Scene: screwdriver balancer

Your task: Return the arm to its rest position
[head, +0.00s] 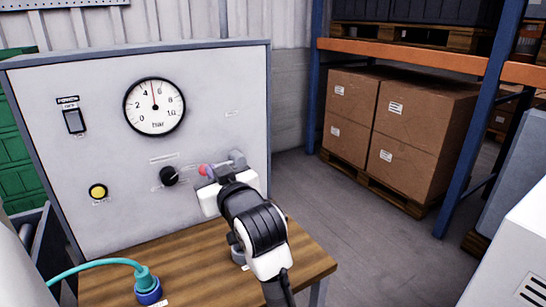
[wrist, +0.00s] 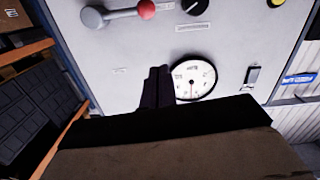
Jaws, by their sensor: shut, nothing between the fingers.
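My arm (head: 258,225) reaches up from the bottom of the head view, in front of the panel's lower right part and above the wooden table. In that view my arm hides the fingertips. In the wrist view, which sees the panel upside down, the dark fingers of my gripper (wrist: 156,86) are together with nothing between them. They overlap the panel beside the gauge; I cannot tell how far apart they are from it. The lever with a red knob (head: 203,170) and grey hub (head: 237,157) is partly behind my wrist. It also shows in the wrist view (wrist: 146,9), apart from my fingers.
The grey panel (head: 210,75) carries a gauge (head: 154,107), a black dial (head: 169,176), a power switch (head: 74,122) and a yellow button (head: 97,191). A hose connector (head: 147,285) lies on the table (head: 190,280). Boxes (head: 395,125) stand on a rack at right. Floor between is clear.

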